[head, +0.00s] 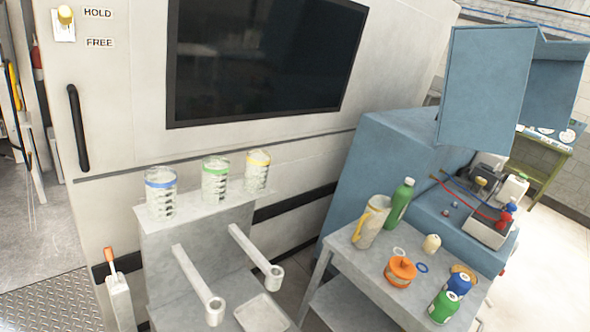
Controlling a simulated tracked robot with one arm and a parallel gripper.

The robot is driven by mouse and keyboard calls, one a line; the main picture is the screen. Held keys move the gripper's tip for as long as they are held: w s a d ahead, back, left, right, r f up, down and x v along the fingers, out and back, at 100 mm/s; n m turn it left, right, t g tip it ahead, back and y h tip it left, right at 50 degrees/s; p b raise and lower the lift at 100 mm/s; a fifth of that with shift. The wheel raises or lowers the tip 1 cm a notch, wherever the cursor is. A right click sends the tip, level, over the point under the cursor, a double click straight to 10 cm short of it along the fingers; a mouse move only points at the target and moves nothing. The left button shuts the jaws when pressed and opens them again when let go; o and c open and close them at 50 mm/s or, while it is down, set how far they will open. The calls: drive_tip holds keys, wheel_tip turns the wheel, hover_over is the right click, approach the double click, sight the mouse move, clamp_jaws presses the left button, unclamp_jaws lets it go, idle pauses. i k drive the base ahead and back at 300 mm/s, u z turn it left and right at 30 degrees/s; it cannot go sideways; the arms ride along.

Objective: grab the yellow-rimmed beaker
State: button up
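The yellow-rimmed beaker (257,173) is a clear, upright beaker with a yellow band at its top. It stands at the right end of a row on a narrow grey ledge (190,211), in front of the pale machine wall. A green-rimmed beaker (215,181) stands to its left. A blue-rimmed beaker (160,195) stands at the left end. Small gaps separate the three. My gripper does not show in this view.
Two grey arms with ring ends (215,309) stick out below the ledge. A grey table (340,281) at right holds a yellow-handled jug (371,222), a green bottle (399,203) and an orange pot (400,271). A dark window (265,60) is above.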

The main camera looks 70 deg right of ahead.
sight(257, 167)
drive_tip(key=z, duration=0.65)
drive_tip(key=i, duration=1.2)
drive_tip(key=z, duration=0.85)
drive_tip(key=k, duration=0.8)
drive_tip(key=z, duration=0.2)
drive_tip(key=i, duration=0.85)
drive_tip(key=u, duration=0.1)
